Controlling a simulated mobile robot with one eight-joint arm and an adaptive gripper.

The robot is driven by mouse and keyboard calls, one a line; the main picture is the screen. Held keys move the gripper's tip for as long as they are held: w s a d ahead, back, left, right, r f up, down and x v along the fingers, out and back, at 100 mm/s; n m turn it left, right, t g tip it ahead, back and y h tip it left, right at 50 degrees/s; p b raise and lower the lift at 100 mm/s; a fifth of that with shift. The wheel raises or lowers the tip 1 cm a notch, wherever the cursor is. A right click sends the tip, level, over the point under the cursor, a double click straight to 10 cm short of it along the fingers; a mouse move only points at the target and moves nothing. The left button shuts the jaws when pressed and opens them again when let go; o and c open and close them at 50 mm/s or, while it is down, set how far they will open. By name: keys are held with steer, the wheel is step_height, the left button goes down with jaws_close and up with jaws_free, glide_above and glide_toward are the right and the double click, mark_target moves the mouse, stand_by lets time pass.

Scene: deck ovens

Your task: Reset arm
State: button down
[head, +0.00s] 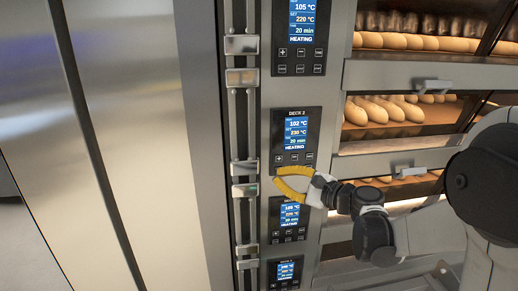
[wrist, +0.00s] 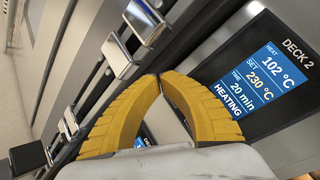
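My gripper (head: 277,179) has two curved yellow fingers. In the head view it is in front of the control column, just below the Deck 2 panel (head: 296,141). My arm reaches in from the right. In the wrist view the fingertips of my gripper (wrist: 158,76) meet, with nothing held between them. The Deck 2 panel (wrist: 262,75) is to the right of the fingers and reads 102 °C, set 230 °C, 20 min, HEATING. A metal slider handle (head: 245,189) is just left of the fingertips in the head view, with no contact clear.
More slider handles sit on the vertical rails, such as the upper one (head: 241,44). The top panel (head: 299,37) and lower panels (head: 288,218) are lit. Oven decks with bread (head: 385,110) and door handles (head: 411,172) are to the right. A plain metal panel (head: 130,100) is at left.

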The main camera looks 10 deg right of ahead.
steer(key=s+a+f+n+g+h+b, duration=0.2)
steer(key=s+a+f+n+b, duration=0.15)
steer(key=s, duration=0.25)
steer(key=s+a+f+n+g+h+b, duration=0.2)
steer(key=s+f+n, duration=0.3)
steer(key=s, duration=0.2)
steer(key=s+d+f+n+g+h+b, duration=0.1)
steer(key=s+d+f+n+h+b, duration=0.2)
steer(key=s, duration=0.5)
steer(key=s+d+f+n+g+h+b, duration=0.1)
steer(key=s+d+f+n+h+b, duration=0.2)
steer(key=s+f+n, duration=0.3)
step_height(320, 180, down, 2)
steer(key=shift+s+d+f+b, duration=0.3)
steer(key=shift+s+d, duration=0.3)
steer(key=shift+s, duration=0.6)
